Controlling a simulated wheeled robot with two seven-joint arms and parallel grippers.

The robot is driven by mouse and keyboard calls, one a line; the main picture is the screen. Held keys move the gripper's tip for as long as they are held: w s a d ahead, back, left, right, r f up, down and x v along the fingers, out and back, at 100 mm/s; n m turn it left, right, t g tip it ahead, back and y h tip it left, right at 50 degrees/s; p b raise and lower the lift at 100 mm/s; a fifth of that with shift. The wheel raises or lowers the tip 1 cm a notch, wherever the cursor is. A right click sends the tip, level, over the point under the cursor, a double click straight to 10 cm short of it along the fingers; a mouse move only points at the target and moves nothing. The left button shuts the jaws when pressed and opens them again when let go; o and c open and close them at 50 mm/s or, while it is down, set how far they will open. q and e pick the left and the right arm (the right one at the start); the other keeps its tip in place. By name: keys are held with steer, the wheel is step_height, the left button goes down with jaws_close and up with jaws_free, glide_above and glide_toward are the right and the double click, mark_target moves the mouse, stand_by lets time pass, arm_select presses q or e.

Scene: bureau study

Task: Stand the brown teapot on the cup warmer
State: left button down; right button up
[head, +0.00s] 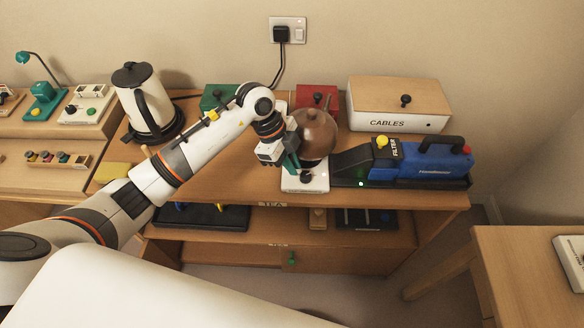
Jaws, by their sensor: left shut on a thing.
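The brown teapot (319,134), round with a lidded top, is upright at the middle of the wooden bureau. The white cup warmer (313,182) shows its front part with a black knob below the teapot in the picture; the teapot hides much of the rest. I cannot tell whether the teapot's base touches the warmer or is held just above it. My left gripper (290,161) is at the teapot's left side, shut on it; its fingers partly hide the grip. My right gripper is not in view.
A blue device (432,164) on a black base stands close on the right. A white cables box (398,104), a red box (317,97) and a green box (219,97) are behind. A kettle (147,100) stands left, near a yellow sponge-like block (112,171).

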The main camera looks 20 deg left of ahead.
arm_select(q)
steer(key=shift+f, duration=1.55)
steer(key=c, duration=1.5)
jaws_free()
steer(key=shift+f, duration=0.1)
steer(key=shift+s, duration=0.1)
steer(key=b+v, duration=0.1)
steer(key=v, duration=1.1)
